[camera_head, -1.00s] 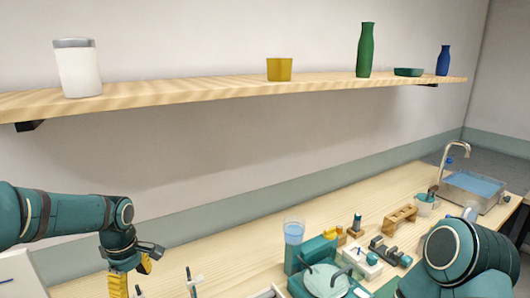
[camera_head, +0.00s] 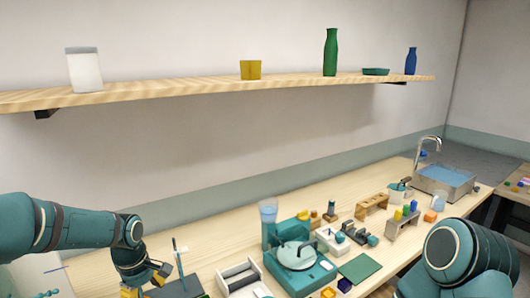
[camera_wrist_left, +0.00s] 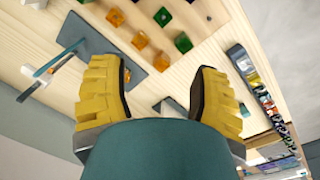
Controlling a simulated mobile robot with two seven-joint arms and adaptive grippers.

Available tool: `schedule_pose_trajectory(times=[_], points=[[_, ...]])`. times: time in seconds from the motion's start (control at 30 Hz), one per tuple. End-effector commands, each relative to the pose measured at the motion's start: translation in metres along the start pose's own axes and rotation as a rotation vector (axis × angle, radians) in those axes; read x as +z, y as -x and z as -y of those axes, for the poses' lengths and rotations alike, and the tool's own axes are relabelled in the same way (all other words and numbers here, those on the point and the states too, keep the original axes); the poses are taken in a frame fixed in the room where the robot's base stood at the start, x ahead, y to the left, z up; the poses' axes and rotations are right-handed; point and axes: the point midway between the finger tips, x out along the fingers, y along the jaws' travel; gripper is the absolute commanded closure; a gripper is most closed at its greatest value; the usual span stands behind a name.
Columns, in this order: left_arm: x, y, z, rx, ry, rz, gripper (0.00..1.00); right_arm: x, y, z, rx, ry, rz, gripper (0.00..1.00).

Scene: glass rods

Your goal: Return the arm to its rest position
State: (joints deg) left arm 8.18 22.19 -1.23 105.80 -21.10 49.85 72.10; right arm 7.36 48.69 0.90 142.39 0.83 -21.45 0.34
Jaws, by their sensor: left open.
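My left arm (camera_head: 75,228) comes in from the left in the head view, bent down at its wrist. My left gripper (camera_head: 146,286) hangs low over the bench at the bottom edge, beside a dark-based stand with an upright rod (camera_head: 176,256). In the left wrist view the gripper's yellow fingers (camera_wrist_left: 157,78) are wide apart with nothing held between them. The dark stand plate (camera_wrist_left: 100,48) with its rods lies beyond the left finger. My right arm (camera_head: 458,255) shows at the lower right; its gripper is out of view.
Small coloured cubes (camera_wrist_left: 140,40) lie near the stand. A wall shelf (camera_head: 200,89) runs above. A sink (camera_head: 445,180) is at the far right.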

Motion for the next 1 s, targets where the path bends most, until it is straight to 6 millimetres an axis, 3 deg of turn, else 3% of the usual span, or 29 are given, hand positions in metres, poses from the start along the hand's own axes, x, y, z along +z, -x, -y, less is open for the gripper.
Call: schedule_pose_trajectory(times=[0.03, 0.23, 0.4, 0.6, 0.8, 0.87, 1.0], points=[[0.013, -0.021, -0.002, 0.013, -0.066, 0.027, 0.38, 0.0, 0.0, 0.0, 0.0, 0.001, -0.001, 0.39], [0.077, -0.103, -0.003, 0.12, -0.364, 0.114, 0.38, -0.001, -0.001, 0.001, -0.001, 0.001, -0.001, 0.39], [0.14, -0.167, 0.018, 0.228, -0.621, 0.148, 0.38, 0.0, 0.0, 0.0, 0.0, 0.001, 0.0, 0.39], [0.187, -0.206, 0.051, 0.306, -0.83, 0.117, 0.38, 0.0, 0.0, 0.0, 0.0, 0.0, 0.0, 0.39], [0.217, -0.226, 0.084, 0.335, -0.99, 0.067, 0.38, 0.0, 0.0, 0.0, 0.0, 0.001, 0.0, 0.39], [0.218, -0.228, 0.087, 0.34, -1.015, 0.049, 0.38, -0.002, 0.003, 0.0, -0.006, -0.001, -0.004, 0.39], [0.217, -0.256, 0.087, 0.336, -1.014, 0.053, 0.38, 0.003, -0.021, -0.009, -0.007, 0.001, 0.0, 0.39]])
